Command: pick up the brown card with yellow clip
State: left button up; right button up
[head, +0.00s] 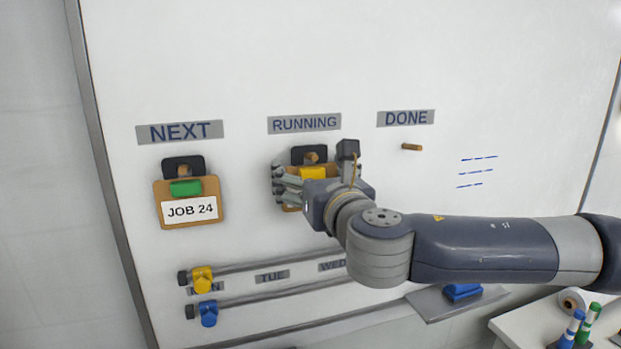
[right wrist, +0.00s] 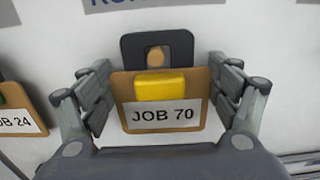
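The brown card with the yellow clip (head: 313,173) hangs from a peg under the RUNNING label in the head view. It also shows in the right wrist view as the JOB 70 card (right wrist: 162,117), with its yellow clip (right wrist: 160,84) at the top middle. My right gripper (head: 294,184) is at the card, its fingers on the card's left and right sides. In the right wrist view the fingers (right wrist: 162,92) stand apart at the card's edges; whether they touch is unclear. The gripper hides much of the card in the head view. My left gripper is not in view.
A brown JOB 24 card (head: 190,190) with a green clip hangs under NEXT. The peg (head: 411,147) under DONE is bare. Rails with yellow (head: 202,279) and blue (head: 208,313) sliders run below. Markers (head: 580,325) stand on a table at lower right.

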dwell(0.3)
jog(key=shift+r+b, duration=0.15)
jog(key=shift+b, duration=0.4)
jog(key=shift+s, duration=0.25)
jog(key=b+v, duration=0.6)
jog(key=v, duration=1.1)
jog(key=shift+s+d+r, duration=0.15)
jog(key=shift+s+r, duration=0.05)
jog(key=shift+s, duration=0.05)
jog(key=shift+r, duration=0.35)
